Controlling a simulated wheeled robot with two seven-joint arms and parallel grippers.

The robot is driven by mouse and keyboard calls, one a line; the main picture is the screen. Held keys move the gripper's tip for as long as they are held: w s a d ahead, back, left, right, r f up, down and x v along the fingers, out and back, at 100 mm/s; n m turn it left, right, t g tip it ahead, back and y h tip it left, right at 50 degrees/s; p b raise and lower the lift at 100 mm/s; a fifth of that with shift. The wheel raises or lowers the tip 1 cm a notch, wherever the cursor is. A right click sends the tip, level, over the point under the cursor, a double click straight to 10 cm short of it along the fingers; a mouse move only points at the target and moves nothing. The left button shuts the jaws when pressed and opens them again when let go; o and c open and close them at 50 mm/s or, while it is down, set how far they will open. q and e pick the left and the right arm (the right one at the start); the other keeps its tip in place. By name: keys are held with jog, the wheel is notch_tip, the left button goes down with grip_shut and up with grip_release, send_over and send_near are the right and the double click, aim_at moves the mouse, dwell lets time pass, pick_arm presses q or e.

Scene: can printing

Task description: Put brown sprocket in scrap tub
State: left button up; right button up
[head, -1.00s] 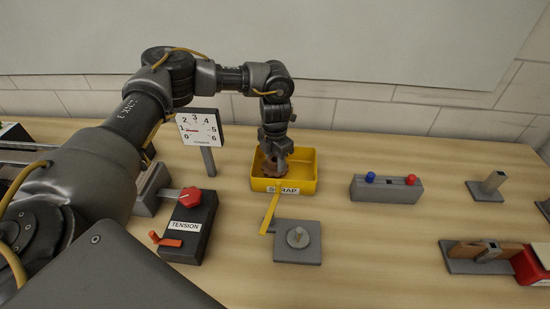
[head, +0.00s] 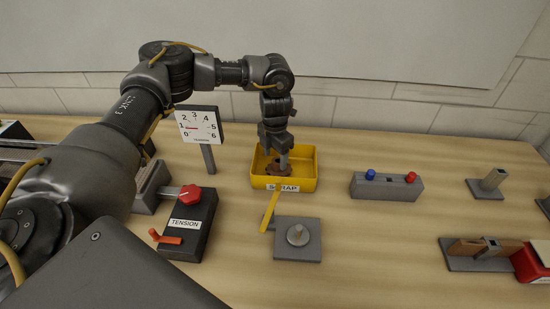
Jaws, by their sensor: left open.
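The yellow scrap tub (head: 305,185) stands on the table in the middle of the head view, with a SCRAP label on its front wall. The brown sprocket (head: 274,170) lies in the tub, partly hidden by its front wall and by my gripper. My left gripper (head: 277,156) points down over the tub, open, its fingertips just above or beside the sprocket. Whether they touch it cannot be told. My right gripper is not in view.
A grey plate with a peg (head: 298,236) and a yellow bar (head: 269,212) are in front of the tub. The TENSION box (head: 187,225) and dial gauge (head: 199,126) stand left. A grey block with blue and red knobs (head: 386,188) stands right. Table between is clear.

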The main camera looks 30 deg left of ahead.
aim_at(275, 163)
pick_arm(q)
notch_tip(275, 163, up, 11)
jog(key=b, duration=0.1)
jog(key=shift+b, duration=0.3)
jog(key=shift+s, duration=0.1)
dwell(0.3)
